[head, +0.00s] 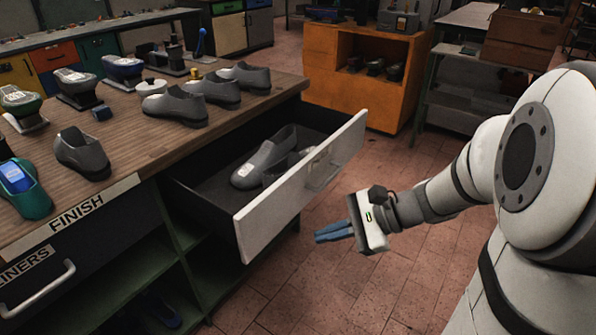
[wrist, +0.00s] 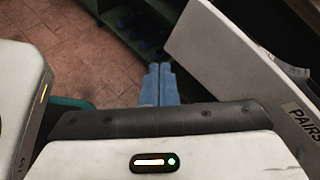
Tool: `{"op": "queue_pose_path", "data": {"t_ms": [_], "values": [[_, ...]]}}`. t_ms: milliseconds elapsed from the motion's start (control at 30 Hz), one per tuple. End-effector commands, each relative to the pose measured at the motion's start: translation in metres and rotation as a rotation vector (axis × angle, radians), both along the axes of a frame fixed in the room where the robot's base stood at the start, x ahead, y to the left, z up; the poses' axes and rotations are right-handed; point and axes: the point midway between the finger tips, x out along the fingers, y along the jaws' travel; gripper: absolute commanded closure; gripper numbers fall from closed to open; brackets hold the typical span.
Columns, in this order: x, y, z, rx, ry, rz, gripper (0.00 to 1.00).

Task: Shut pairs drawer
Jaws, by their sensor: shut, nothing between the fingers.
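In the wrist view the white drawer front (wrist: 228,48) rises at the right, with a "PAIRS" label (wrist: 302,122) partly cut off.
The wooden bench top (head: 135,130) holds several grey shoes and small devices. A "FINISH" strip (head: 75,212) runs along its edge, above a closed liners drawer (head: 40,285). An orange cabinet (head: 322,75) stands behind. The tiled floor (head: 330,290) around my gripper is clear.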

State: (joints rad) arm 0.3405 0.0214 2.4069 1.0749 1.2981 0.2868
Motion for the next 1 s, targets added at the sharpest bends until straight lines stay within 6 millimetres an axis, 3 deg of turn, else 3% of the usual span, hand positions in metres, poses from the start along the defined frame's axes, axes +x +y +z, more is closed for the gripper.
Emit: {"op": "queue_pose_path", "data": {"t_ms": [33,200,333,500,667,1000], "values": [[0.017,-0.006,-0.034,0.093,0.048,-0.091,1.0],[0.071,-0.036,-0.069,0.391,0.152,-0.368,1.0],[0.1,-0.063,-0.086,0.549,0.186,-0.514,1.0],[0.116,-0.083,-0.094,0.646,0.199,-0.604,1.0],[0.125,-0.075,-0.094,0.659,0.2,-0.612,1.0],[0.165,-0.022,-0.095,0.657,0.198,-0.608,1.0]]}}
